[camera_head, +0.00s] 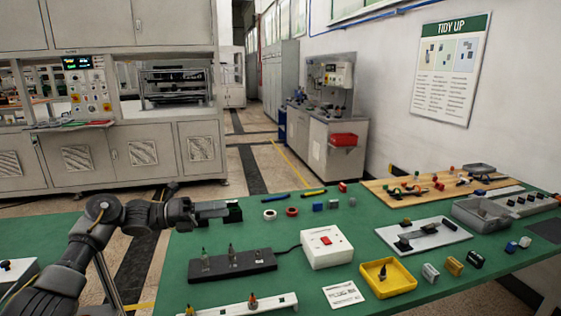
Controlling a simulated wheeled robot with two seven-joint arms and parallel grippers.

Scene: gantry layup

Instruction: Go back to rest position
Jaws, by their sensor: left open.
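My left arm comes in from the left, and its gripper (230,211) is over the far left part of the green table (200,295). The gripper points to the right. It is open, and I see nothing held in it. Its fingertips are small and dark in this view, so fine detail is hard to tell. My right gripper is not in view.
Near the gripper are a black strip with upright pins (232,265), a white box with a red switch (327,247) and tape rolls (291,212).

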